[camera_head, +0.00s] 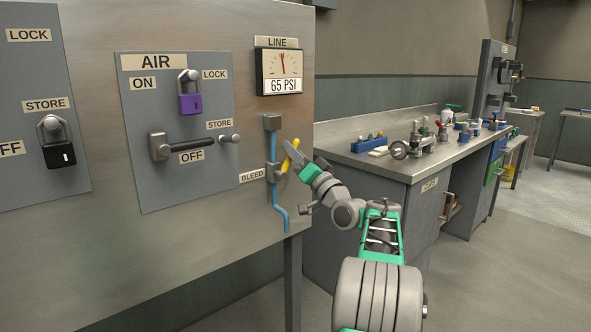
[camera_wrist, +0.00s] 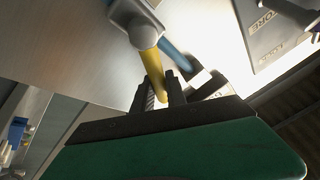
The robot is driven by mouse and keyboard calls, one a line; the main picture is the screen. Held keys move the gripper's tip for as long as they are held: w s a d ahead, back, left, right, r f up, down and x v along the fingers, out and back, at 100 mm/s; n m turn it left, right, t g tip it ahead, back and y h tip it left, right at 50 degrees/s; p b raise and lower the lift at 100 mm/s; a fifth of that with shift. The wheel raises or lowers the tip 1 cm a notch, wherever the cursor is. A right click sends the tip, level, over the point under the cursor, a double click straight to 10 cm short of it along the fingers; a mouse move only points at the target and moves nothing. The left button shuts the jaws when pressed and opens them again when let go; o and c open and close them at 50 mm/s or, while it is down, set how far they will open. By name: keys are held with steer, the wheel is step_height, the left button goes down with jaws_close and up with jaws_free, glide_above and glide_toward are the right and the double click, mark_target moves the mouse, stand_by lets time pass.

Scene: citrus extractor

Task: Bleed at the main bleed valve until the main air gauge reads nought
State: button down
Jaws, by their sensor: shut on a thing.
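The main air gauge (camera_head: 283,72), labelled LINE, reads 65 PSI on the upper right of the panel in the head view. Below it, the bleed valve's yellow handle (camera_head: 291,153) slants up to the right beside the blue pipe (camera_head: 280,216), above the BLEED label (camera_head: 252,175). My gripper (camera_head: 293,157) is at the handle. In the wrist view, my gripper's dark fingers (camera_wrist: 166,92) are shut on the yellow handle (camera_wrist: 153,70). The handle runs from the grey valve hub (camera_wrist: 142,33), with the blue pipe behind it.
The AIR switch lever (camera_head: 185,145) lies level by OFF, with a purple padlock (camera_head: 190,102) above it. A black padlock (camera_head: 60,150) hangs at left. A workbench (camera_head: 425,160) with several fittings stands close to the right of my arm. Open floor lies at far right.

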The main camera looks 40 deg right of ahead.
steer(key=shift+a+n+y+b, duration=0.2)
steer(key=shift+n+y+b, duration=0.25)
steer(key=shift+n, duration=0.15)
steer(key=shift+r, duration=0.1)
steer(key=c, duration=1.3)
jaws_free()
steer(key=shift+c, duration=0.2)
steer(key=v, duration=0.7)
steer(key=shift+s, duration=0.35)
